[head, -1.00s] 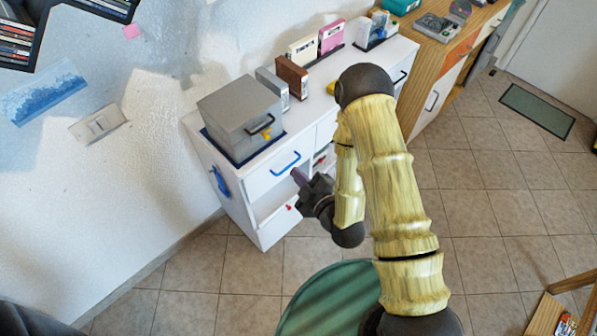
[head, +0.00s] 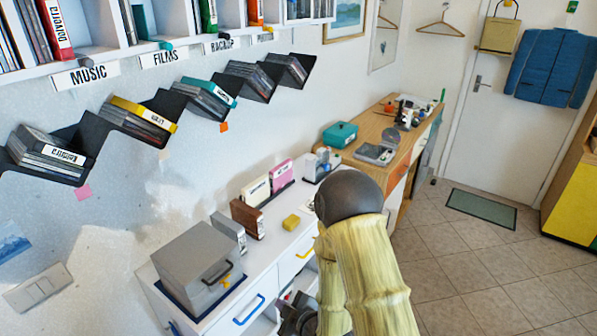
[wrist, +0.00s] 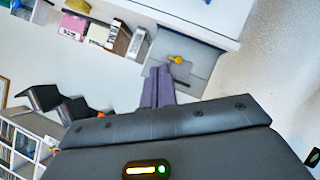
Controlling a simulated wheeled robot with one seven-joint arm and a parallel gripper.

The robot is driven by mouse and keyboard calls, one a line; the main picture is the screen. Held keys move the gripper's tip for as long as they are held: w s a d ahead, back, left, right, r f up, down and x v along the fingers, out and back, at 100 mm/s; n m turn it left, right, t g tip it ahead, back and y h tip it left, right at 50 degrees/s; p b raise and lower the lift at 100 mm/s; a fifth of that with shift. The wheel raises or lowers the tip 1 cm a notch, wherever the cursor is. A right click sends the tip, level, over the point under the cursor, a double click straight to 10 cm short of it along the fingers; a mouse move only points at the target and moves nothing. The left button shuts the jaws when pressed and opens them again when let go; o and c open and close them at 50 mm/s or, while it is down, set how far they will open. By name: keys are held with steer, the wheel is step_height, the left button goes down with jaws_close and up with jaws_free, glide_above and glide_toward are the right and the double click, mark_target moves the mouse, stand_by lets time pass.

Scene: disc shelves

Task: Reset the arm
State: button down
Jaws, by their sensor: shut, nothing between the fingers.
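My arm rises at the lower middle of the head view, with a bamboo-like casing and a dark elbow. The grey box (head: 185,262) with a dark handle and yellow latch stands on the cabinet's left end. It lies beyond the fingertips in the wrist view (wrist: 196,52); any contact is not visible.
Black zigzag wall racks (head: 168,103) hold discs at the left, under white shelves. A wooden desk (head: 377,125) stands beyond.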

steer(key=s+d+r+m+g+h, duration=0.25)
steer(key=d+r+m, duration=0.25)
steer(key=d, duration=0.3)
steer(key=s+d+r+m+g+h, duration=0.2)
steer(key=d+r+m+h, duration=0.3)
steer(key=d, duration=0.3)
steer(key=s+d+r+m+g, duration=0.3)
steer(key=s+m, duration=0.2)
steer(key=s, duration=0.2)
steer(key=shift+r, duration=0.2)
